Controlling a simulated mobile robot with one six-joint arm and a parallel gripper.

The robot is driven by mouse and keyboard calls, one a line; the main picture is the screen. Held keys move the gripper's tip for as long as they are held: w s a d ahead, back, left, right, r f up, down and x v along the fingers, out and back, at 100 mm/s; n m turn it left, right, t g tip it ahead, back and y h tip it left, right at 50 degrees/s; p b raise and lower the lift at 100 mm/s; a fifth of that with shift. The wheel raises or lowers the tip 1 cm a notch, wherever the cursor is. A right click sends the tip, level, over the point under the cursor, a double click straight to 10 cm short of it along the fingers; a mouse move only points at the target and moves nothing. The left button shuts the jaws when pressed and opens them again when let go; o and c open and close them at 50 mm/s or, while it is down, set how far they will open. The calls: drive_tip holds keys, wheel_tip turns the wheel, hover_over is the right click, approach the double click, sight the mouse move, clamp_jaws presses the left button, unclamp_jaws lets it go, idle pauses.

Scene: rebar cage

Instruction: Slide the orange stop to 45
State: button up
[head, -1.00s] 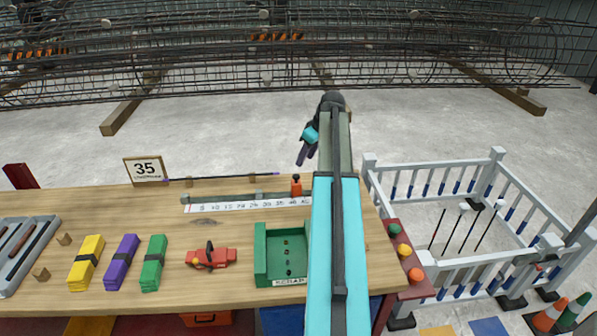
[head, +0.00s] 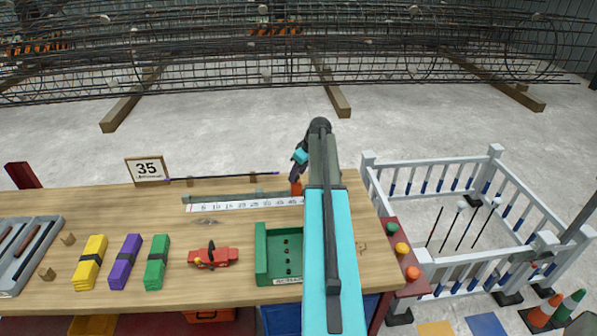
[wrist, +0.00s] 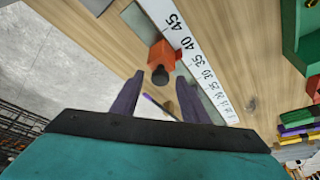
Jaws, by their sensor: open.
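The orange stop (head: 296,189) sits on the grey rail (head: 225,196) behind the white number scale (head: 240,206), towards its high end. In the wrist view the stop (wrist: 166,55), topped by a black knob (wrist: 159,76), stands beside the scale (wrist: 192,50), about level with the 40. The 45 is further along. My gripper (wrist: 159,80) is open, its two purple fingers on either side of the knob in that view; I cannot tell whether they touch it. In the head view my gripper (head: 294,175) is just above the stop, partly covering it.
A sign reading 35 (head: 147,170) stands at the back left of the bench. A dark rod (head: 225,176) lies behind the rail. The green tray (head: 262,262) and red tool (head: 212,257) are in front. My arm covers the bench right of the scale.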

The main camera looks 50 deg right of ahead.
drive_tip(key=shift+f, duration=0.1)
clamp_jaws()
idle(0.4)
